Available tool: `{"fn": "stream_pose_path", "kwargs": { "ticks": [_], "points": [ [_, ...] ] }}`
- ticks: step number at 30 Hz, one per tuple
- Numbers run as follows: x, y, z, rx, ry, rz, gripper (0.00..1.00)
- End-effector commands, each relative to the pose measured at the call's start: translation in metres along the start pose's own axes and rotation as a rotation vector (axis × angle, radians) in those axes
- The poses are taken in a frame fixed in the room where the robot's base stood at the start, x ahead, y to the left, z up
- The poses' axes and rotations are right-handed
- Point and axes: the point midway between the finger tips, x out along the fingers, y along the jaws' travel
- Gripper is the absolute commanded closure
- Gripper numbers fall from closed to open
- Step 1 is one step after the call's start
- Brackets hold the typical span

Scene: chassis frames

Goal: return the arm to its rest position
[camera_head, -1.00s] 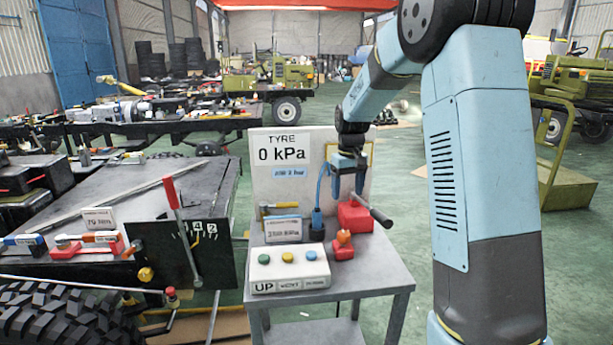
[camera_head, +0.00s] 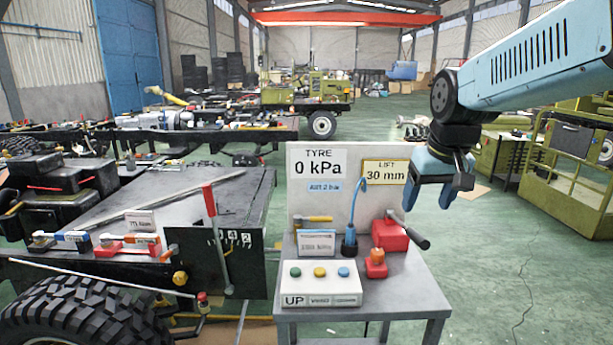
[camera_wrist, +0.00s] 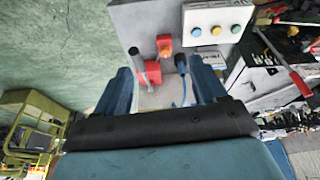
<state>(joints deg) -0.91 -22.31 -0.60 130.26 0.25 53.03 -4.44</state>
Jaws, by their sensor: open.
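My arm is raised at the right of the head view, and my gripper (camera_head: 428,203) hangs from it with the fingers pointing down. It is open and empty, beside and above the right edge of the small grey table (camera_head: 400,298), apart from everything on it. In the wrist view my gripper's two blue fingers (camera_wrist: 165,88) are spread, with the table's objects beyond them. A red block with a dark-ended lever (camera_head: 391,235) and a blue tool with a cable (camera_head: 350,235) stand on the table near the panel.
On the table are a white button box (camera_head: 320,284), a red-orange piece (camera_head: 376,264) and an upright panel (camera_head: 335,205) reading TYRE 0 kPa and LIFT 30 mm. Left is a chassis with a red lever (camera_head: 210,200) and a big tyre (camera_head: 80,318). Green floor (camera_head: 500,290) lies open at right.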

Motion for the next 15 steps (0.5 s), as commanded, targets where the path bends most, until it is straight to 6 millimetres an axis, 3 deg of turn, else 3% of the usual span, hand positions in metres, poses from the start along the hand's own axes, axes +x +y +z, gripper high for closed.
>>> {"fn": "stream_pose_path", "kwargs": {
  "ticks": [9,15],
  "points": [
    [-0.025,-0.004,0.074,0.049,0.103,0.011,0.29],
    [-0.029,-0.007,0.106,0.070,0.146,0.015,0.29]
  ]
}}
